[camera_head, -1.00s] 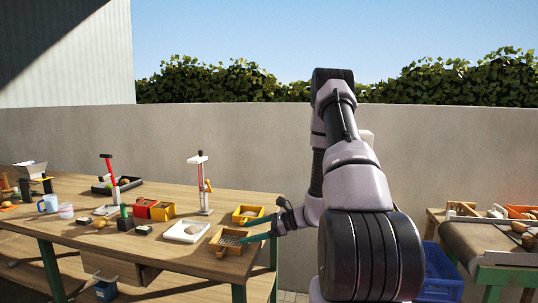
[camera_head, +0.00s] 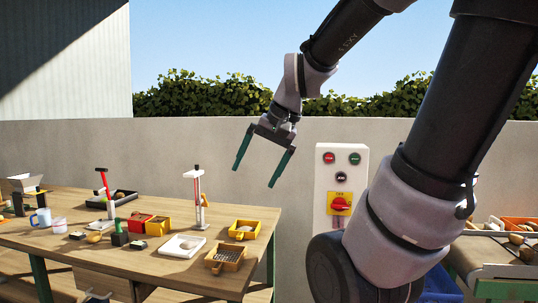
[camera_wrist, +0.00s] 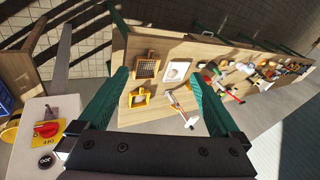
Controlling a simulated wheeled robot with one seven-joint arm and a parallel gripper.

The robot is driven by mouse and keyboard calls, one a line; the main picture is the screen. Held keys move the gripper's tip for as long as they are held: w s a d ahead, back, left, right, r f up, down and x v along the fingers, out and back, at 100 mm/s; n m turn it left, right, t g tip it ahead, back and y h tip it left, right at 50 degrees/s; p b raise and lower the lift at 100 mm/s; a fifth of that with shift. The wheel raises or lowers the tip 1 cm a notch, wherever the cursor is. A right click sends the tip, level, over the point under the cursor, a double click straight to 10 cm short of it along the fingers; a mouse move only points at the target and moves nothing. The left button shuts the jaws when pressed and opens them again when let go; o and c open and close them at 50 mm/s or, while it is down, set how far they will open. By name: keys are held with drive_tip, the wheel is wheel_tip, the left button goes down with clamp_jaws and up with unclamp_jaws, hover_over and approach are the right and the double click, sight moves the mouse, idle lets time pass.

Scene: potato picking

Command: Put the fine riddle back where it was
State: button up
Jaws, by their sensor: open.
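The fine riddle (camera_head: 224,258), a small orange-brown wooden frame with a mesh floor, lies on the wooden table (camera_head: 150,262) near its right front corner. It also shows in the wrist view (camera_wrist: 147,67), flat on the table. My gripper (camera_head: 256,176) is open and empty, raised well above the table's right end. In the wrist view its green fingers (camera_wrist: 160,95) are spread wide with nothing between them up close. The riddle is apart from the gripper.
Beside the riddle are a white tray (camera_head: 183,247) and a yellow box (camera_head: 245,230). A post stand (camera_head: 198,200) rises behind them. A control box with a red switch (camera_head: 341,190) stands right of the table. A conveyor (camera_head: 500,250) is at far right.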

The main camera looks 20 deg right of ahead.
drive_tip(key=s+r+t, duration=0.1)
drive_tip(key=s+d+r+n+h, duration=0.1)
drive_tip(key=s+r+t, duration=0.1)
drive_tip(key=shift+d+r+t, duration=0.3)
